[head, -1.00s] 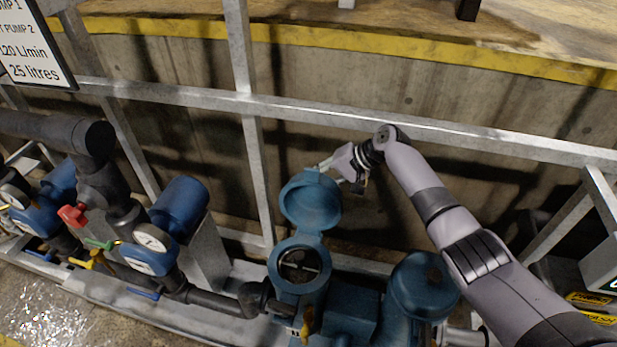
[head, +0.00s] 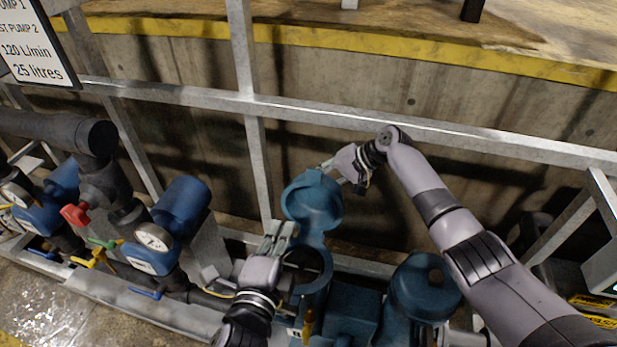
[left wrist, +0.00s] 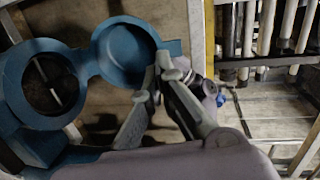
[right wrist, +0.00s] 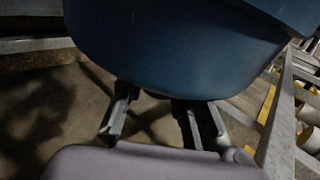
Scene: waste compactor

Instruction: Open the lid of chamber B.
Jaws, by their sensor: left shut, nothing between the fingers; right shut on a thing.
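A teal chamber (head: 318,287) has its round lid (head: 313,203) swung up and back on its hinge, leaving the mouth open. No letter shows on it, so I cannot tell if it is chamber B. My left gripper (head: 279,229) is shut and empty, in front of the lid's left side and partly covering the chamber mouth. The left wrist view shows the open mouth (left wrist: 22,85), the lid (left wrist: 125,50) and my left fingertips (left wrist: 157,78) by the lid's edge.
A second teal vessel (head: 424,285) with a closed domed top stands to the right. Blue pumps with gauges (head: 152,238) and coloured valve handles stand to the left. A grey metal frame rail (head: 330,112) runs behind, before a concrete wall.

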